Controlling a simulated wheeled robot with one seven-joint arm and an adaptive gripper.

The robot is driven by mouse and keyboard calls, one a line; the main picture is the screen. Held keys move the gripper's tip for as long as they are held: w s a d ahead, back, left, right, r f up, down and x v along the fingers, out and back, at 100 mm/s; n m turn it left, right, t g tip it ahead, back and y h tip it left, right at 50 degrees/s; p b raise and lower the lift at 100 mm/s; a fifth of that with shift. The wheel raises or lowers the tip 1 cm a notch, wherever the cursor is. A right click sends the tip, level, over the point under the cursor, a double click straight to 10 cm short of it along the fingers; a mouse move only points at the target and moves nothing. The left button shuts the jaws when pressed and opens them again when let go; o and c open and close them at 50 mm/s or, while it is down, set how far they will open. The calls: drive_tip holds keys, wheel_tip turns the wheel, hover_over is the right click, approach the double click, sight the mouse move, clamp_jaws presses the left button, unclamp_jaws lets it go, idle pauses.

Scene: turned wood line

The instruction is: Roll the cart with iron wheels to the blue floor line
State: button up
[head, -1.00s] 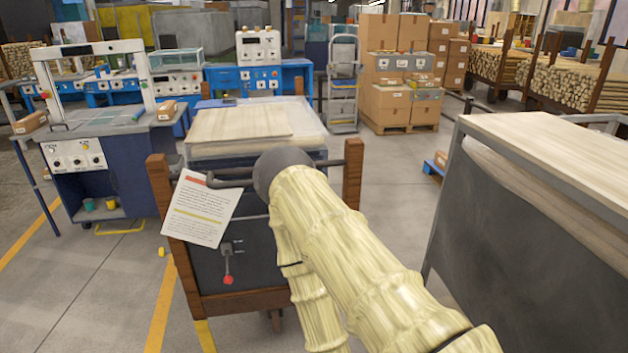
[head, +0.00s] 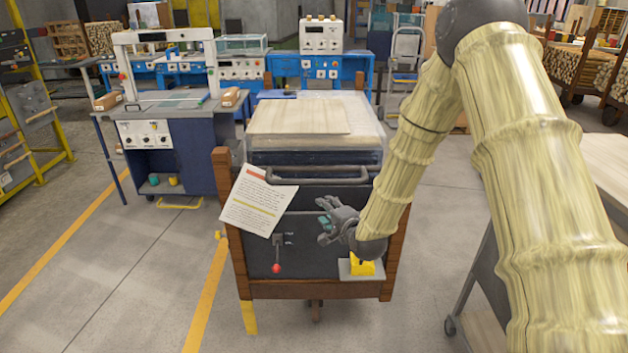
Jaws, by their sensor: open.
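The cart (head: 317,290) stands straight in front of me, with a dark front panel and brown wooden corner posts. It carries a wrapped stack topped by pale boards (head: 300,115). A dark bar handle (head: 318,170) runs across its upper front. A lever with a red knob (head: 277,267) sits low on the panel, left of centre. A small wheel shows under the front edge; its material I cannot tell. My gripper (head: 325,228) is open and empty before the panel, below the handle and right of the lever. Whether it touches the panel I cannot tell. No blue floor line shows.
A printed sheet (head: 258,200) hangs at the cart's front left. A blue workstation (head: 175,145) stands to the left, beside yellow floor lines (head: 208,300). A dark-sided bench (head: 490,280) with a pale top stands close on the right. Grey floor is open at left front.

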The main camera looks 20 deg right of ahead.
drive_tip(key=m, duration=0.1)
approach(315, 184)
drive_tip(key=f, duration=0.1)
drive_tip(key=shift+t, duration=0.5)
drive_tip(key=p+x, duration=0.3)
drive_tip(key=x, duration=0.8)
drive_tip(key=shift+w, duration=0.15)
clamp_jaws()
